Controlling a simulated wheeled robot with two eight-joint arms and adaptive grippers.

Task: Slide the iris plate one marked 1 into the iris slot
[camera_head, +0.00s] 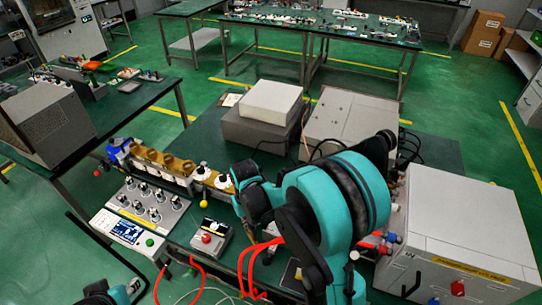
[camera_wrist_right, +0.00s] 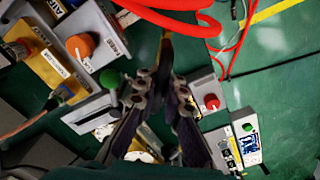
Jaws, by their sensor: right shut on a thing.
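In the right wrist view my right gripper (camera_wrist_right: 166,72) has its dark fingers closed together on a thin upright plate (camera_wrist_right: 166,45), seen almost edge-on. It is most likely the iris plate, but its mark cannot be read. In the head view my right arm (camera_head: 340,205) covers the middle right of the bench, and the gripper's fingertips are hidden. The brass waveguide line (camera_head: 160,160) runs along the bench and passes behind that arm. I cannot make out the iris slot in either view.
A control box with several knobs (camera_head: 148,207) and a small box with a red button (camera_head: 211,238) stand on the near left. A large grey cabinet (camera_head: 465,220) stands at right. Grey boxes (camera_head: 262,120) stand behind. Red cables (camera_head: 250,268) loop at the front.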

